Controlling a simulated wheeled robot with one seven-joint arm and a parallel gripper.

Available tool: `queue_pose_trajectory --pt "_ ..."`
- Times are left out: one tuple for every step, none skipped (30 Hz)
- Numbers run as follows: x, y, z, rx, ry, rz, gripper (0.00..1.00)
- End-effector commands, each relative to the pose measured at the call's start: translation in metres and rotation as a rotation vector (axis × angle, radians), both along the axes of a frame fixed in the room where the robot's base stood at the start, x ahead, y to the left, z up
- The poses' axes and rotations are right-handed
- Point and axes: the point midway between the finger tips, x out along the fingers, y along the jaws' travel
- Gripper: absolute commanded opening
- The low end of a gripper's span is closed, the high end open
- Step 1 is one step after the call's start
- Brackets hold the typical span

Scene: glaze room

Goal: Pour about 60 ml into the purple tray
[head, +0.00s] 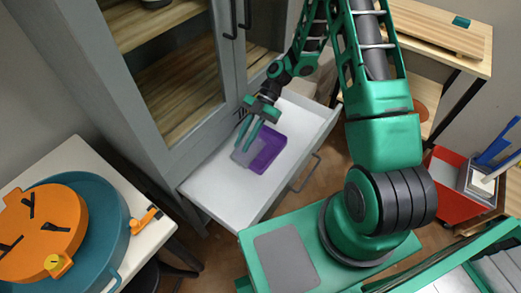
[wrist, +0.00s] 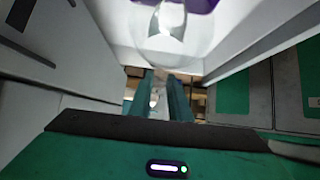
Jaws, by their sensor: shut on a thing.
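The purple tray (head: 268,151) lies in the open white drawer; a strip of it shows at the top of the wrist view (wrist: 200,4). My gripper (head: 246,138) is above the drawer, at the tray's left side, with its fingers pointing down. It is shut on a clear, see-through vessel (head: 241,157), which overlaps the tray's left part in the head view. In the wrist view the clear vessel (wrist: 150,43) shows as a round outline beyond my green fingers. I cannot tell how much liquid it holds, how far it tilts, or whether anything is in the tray.
The white drawer (head: 213,182) is pulled out from a grey glass-doored cabinet (head: 158,120). A table with a teal round tub (head: 103,226) and orange lid stands at left. A red bin (head: 454,190) and a wooden bench (head: 445,48) are at right.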

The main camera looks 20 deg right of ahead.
Motion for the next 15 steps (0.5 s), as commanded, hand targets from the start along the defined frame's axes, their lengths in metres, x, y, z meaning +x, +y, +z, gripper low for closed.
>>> queue_pose_trajectory --pt "0.0005 -0.0005 0.0003 0.002 0.002 0.000 0.00" --pt "0.0006 -0.0009 0.0004 0.003 0.002 0.000 0.00" --pt "0.0009 -0.0013 0.0004 0.005 0.003 0.001 0.00" --pt "0.0011 -0.0016 0.0006 0.007 0.004 0.001 0.00" --pt "0.0013 -0.0019 0.0006 0.008 0.004 0.001 0.00" --pt "0.0018 -0.0025 0.0008 0.010 0.006 0.001 0.00" --pt "0.0018 -0.0026 0.0009 0.012 0.007 0.000 0.00" --pt "0.0020 -0.0028 0.0010 0.014 0.008 0.000 0.00" --pt "0.0023 -0.0030 0.0011 0.016 0.009 0.000 0.00" --pt "0.0024 -0.0033 0.0012 0.017 0.010 0.000 0.00" --pt "0.0025 -0.0037 0.0014 0.019 0.012 -0.001 0.00" --pt "0.0028 -0.0040 0.0016 0.020 0.013 -0.001 0.00" --pt "0.0030 -0.0043 0.0017 0.022 0.014 -0.001 0.00" --pt "0.0031 -0.0045 0.0018 0.024 0.015 -0.001 0.00" --pt "0.0033 -0.0049 0.0020 0.025 0.016 -0.001 0.00"
